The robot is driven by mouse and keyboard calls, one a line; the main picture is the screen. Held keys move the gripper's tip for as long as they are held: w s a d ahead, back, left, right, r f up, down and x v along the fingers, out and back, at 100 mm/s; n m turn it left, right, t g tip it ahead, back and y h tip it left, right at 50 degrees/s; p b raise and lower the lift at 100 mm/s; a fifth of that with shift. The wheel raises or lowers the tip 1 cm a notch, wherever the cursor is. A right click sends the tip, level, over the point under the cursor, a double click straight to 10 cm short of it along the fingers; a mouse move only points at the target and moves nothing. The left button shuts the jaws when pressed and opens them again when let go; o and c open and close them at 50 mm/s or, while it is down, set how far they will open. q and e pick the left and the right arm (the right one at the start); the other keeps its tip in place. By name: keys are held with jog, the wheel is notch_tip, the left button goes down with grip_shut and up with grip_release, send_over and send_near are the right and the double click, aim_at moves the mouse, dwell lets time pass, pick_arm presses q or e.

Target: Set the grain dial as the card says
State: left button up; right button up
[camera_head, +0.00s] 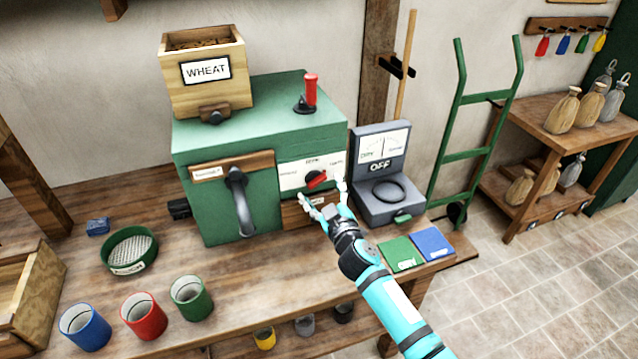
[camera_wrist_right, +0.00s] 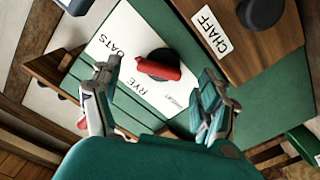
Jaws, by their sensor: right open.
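The grain dial (camera_head: 317,178) is a black knob with a red pointer bar on a white plate on the green mill's front. In the right wrist view the red bar (camera_wrist_right: 157,67) lies between my fingertips in the picture, with OATS and RYE printed on the plate (camera_wrist_right: 125,62); a third label is too blurred to read. A WHEAT card (camera_head: 206,69) is on the wooden hopper above the mill. My right gripper (camera_head: 322,194) is open and empty just in front of the dial; I see no contact. My left gripper is out of view.
A grey meter box (camera_head: 385,205) marked OFF stands close right of my right gripper. Green and blue cards (camera_head: 402,254) lie at the bench's right end. Cups and a sieve (camera_head: 129,252) stand left.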

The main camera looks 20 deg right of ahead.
aim_at(316, 180)
jog(key=shift+w, duration=1.35)
jog(key=shift+c, duration=0.4)
jog(key=c, duration=1.1)
